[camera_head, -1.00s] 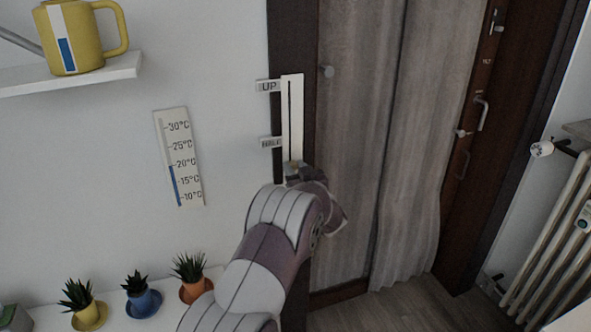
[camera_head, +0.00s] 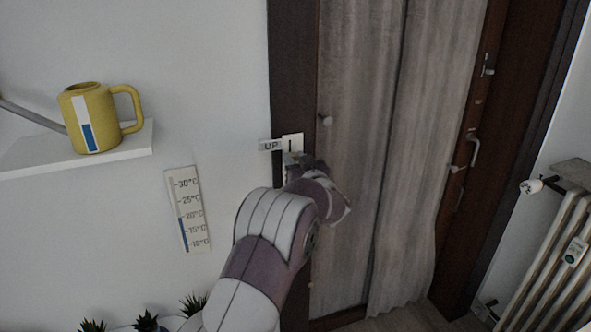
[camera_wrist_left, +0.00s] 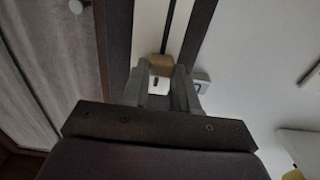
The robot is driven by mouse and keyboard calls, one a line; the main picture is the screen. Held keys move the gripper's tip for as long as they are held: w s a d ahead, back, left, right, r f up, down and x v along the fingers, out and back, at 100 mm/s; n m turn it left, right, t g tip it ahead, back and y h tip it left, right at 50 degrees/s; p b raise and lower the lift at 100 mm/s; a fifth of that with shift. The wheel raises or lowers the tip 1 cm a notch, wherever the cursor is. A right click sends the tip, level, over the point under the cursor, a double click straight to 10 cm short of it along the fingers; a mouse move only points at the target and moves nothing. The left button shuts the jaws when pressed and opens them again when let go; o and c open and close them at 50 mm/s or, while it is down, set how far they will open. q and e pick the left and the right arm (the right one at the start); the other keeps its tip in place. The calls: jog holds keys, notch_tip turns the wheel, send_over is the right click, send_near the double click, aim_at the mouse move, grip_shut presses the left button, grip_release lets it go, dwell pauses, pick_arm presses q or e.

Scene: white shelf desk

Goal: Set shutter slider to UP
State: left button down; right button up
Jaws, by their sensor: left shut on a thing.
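The shutter slider is a white upright plate (camera_head: 292,141) with a dark slot, fixed to the dark door frame. An "UP" label (camera_head: 270,145) sits beside its upper end. My left gripper (camera_head: 297,162) is at the slider just below the level of this label; my arm hides the lower plate and the lower label. In the left wrist view, turned upside down, the gripper (camera_wrist_left: 162,80) is shut on the tan slider knob (camera_wrist_left: 160,64). The slot runs on beyond the knob, with only a short stretch of plate on the other side. My right gripper is not in view.
A yellow watering can (camera_head: 92,120) stands on a white wall shelf (camera_head: 135,144) at left. A thermometer plate (camera_head: 188,210) hangs on the wall. Curtains (camera_head: 365,150) hang right of the frame. A radiator (camera_head: 560,250) is at far right. Plant tips (camera_head: 145,320) show at the bottom.

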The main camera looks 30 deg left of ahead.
aim_at(290, 140)
pick_arm(q)
notch_tip(290, 140, up, 4)
jog(key=shift+r+p, duration=0.1)
jog(key=shift+p, duration=0.8)
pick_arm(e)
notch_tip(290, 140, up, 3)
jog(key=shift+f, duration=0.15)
pick_arm(q)
jog(key=c, duration=0.8)
grip_release()
jog(key=shift+c, duration=0.2)
jog(key=shift+s+d+f, duration=0.2)
jog(key=shift+f, duration=0.05)
jog(key=b+v, duration=0.4)
jog(key=v, duration=0.8)
jog(key=shift+r+b, duration=0.15)
jog(key=shift+b, duration=0.25)
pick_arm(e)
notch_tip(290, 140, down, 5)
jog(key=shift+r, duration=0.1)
pick_arm(q)
jog(key=shift+s, duration=0.1)
